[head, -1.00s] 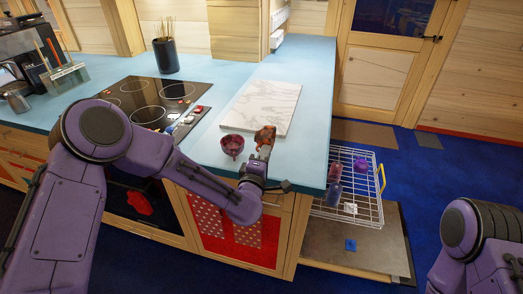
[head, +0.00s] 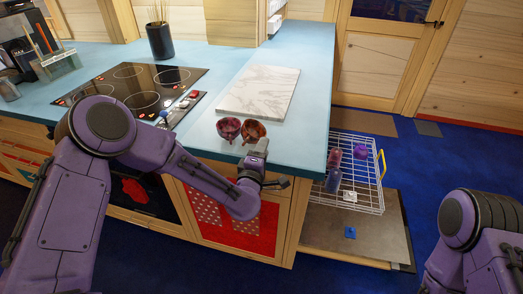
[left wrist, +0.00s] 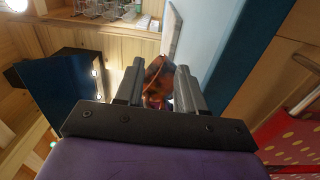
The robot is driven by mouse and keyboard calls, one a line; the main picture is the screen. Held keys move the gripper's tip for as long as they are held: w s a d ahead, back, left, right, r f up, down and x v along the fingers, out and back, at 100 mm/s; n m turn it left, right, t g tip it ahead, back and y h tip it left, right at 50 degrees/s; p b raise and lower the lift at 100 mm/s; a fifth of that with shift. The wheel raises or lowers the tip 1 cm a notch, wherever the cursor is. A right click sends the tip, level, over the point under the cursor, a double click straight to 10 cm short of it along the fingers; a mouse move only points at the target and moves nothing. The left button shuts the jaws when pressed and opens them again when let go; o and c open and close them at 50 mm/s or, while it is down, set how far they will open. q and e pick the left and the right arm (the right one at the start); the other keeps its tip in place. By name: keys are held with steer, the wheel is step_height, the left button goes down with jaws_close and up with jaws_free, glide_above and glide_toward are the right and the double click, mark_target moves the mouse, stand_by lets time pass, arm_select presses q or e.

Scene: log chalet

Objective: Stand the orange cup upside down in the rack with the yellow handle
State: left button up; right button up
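The orange cup (head: 254,131) is at the near edge of the blue counter, beside a dark red cup (head: 228,128); its dark opening shows towards me. My left gripper (head: 257,149) reaches it from the near side. In the left wrist view the orange cup (left wrist: 158,82) fills the gap between the fingertips (left wrist: 159,82), so the gripper looks shut on it. I cannot tell whether the cup touches the counter. The white wire rack with the yellow handle (head: 345,199) stands low to the right of the counter. My right gripper is out of view.
The rack holds a pink cup (head: 334,157), a purple cup (head: 360,152) and a blue-grey cup (head: 333,180), with bare wire between them. A marble board (head: 260,92) lies behind the cups. The cooktop (head: 130,88) is to the left.

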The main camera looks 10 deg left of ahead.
arm_select(q)
steer(key=shift+s, duration=0.15)
steer(key=s+b, duration=0.3)
steer(key=s, duration=0.7)
steer(key=shift+s+a, duration=0.15)
steer(key=shift+f, duration=0.1)
